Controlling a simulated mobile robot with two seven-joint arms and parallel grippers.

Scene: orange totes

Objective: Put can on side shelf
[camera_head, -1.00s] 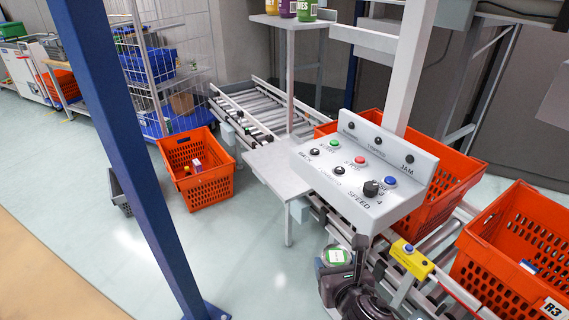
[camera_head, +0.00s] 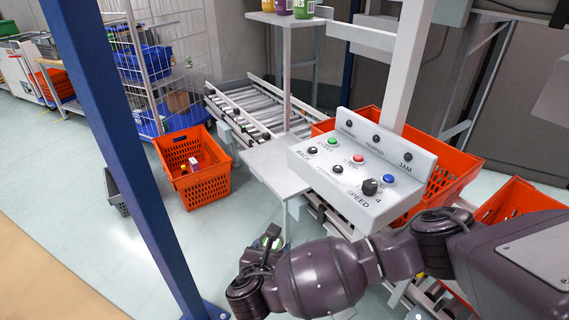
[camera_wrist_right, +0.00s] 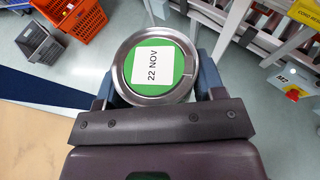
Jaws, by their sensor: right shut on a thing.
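A can with a green top and a white "22 NOV" label (camera_wrist_right: 153,68) is between the fingers of my right gripper (camera_wrist_right: 155,85). My right gripper is shut on the can, with its metal rim facing the wrist camera. In the head view the can (camera_head: 270,243) shows small beside my dark right arm, over the floor and below a low grey shelf (camera_head: 272,168). This shelf is flat and bare, to the left of the control box. A higher grey shelf (camera_head: 283,21) at the top holds several jars or cans. My left gripper is out of view.
The control box with buttons (camera_head: 365,180) stands right of the low shelf. A roller conveyor (camera_head: 250,108) runs behind it. An orange tote (camera_head: 205,188) stands on the floor at left. A blue post (camera_head: 120,150) rises left of my gripper. More orange totes are at right.

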